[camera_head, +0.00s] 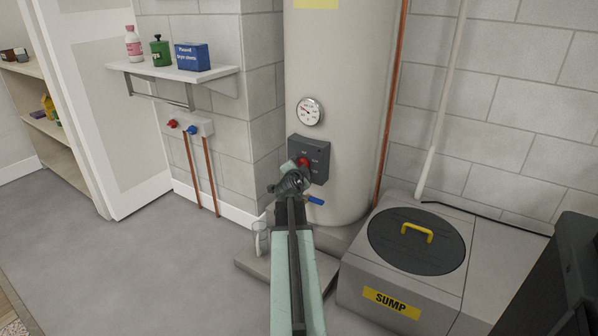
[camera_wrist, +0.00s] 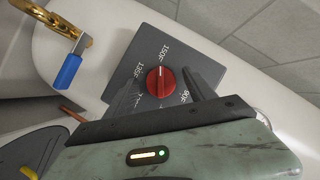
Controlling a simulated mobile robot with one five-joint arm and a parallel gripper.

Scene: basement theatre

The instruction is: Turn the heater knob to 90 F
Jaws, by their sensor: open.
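The heater is a tall cream tank (camera_head: 340,80) with a dark control plate (camera_head: 322,148) low on its front. The red heater knob (camera_head: 304,161) is partly hidden by my gripper (camera_head: 298,172) in the head view. In the wrist view the round red knob (camera_wrist: 166,91) sits on the dark plate (camera_wrist: 152,42). A short white mark on it points toward the upper label, which seems to read 150F. A 90F label lies at its lower right. My gripper (camera_wrist: 160,78) is open, with one dark finger on each side of the knob; contact cannot be told.
A blue-handled valve (camera_head: 314,201) is just below the plate. A pressure gauge (camera_head: 309,112) is above it. A sump box (camera_head: 365,272) with a black lid stands at right. A wall shelf (camera_head: 218,73) holds containers at left. The floor at left is clear.

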